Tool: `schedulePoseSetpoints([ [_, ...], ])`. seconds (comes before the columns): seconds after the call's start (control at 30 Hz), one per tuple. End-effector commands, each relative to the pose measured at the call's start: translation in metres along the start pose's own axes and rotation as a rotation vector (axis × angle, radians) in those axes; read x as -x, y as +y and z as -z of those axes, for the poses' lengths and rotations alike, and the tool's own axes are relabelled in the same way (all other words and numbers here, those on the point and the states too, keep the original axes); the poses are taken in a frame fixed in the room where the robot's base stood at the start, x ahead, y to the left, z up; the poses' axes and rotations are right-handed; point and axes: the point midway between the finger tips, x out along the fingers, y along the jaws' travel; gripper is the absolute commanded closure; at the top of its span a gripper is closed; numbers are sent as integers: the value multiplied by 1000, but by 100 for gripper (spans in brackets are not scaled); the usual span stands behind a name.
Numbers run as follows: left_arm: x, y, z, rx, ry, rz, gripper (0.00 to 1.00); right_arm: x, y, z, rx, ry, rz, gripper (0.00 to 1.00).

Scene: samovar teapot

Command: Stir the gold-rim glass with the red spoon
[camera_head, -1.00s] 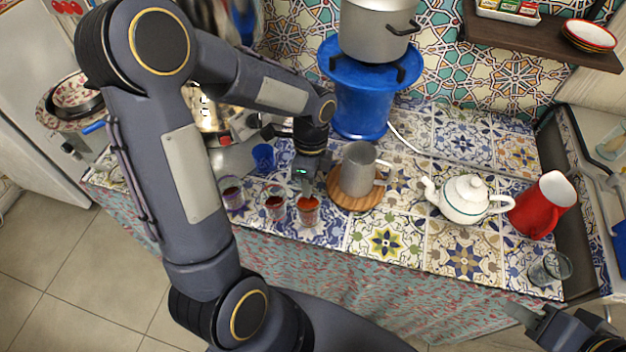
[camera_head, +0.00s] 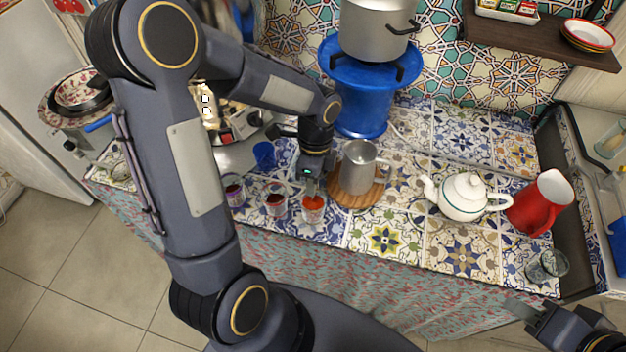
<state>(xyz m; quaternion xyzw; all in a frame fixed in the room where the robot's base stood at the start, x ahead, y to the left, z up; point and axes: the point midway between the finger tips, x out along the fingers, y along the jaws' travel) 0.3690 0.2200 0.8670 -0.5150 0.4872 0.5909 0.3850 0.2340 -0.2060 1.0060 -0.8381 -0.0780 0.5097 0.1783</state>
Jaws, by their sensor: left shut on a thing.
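Three small patterned glasses of reddish drink stand in a row near the counter's front edge: a left glass (camera_head: 235,196), a middle glass (camera_head: 276,208) and a right glass (camera_head: 313,212). The rim colours are too small to tell, so I cannot say which is gold-rimmed. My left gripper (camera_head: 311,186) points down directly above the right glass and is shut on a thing. The red spoon is not clearly distinguishable; it is hidden or blends with the red drink below the fingers. My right gripper (camera_head: 516,306) is at the lower right, away from the glasses; its jaws are unclear.
A grey metal mug (camera_head: 358,168) on a round wooden board (camera_head: 349,198) stands just right of my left gripper. A blue cup (camera_head: 264,155) is behind the glasses. A white teapot (camera_head: 463,197), red jug (camera_head: 541,203) and empty clear glass (camera_head: 546,266) stand further right.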

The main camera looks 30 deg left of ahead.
Motion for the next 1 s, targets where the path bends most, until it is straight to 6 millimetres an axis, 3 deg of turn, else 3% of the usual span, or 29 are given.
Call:
schedulePoseSetpoints([
  [1.0,82,0,0,1,1,2,100,58,-27,30,0,0,0,67],
])
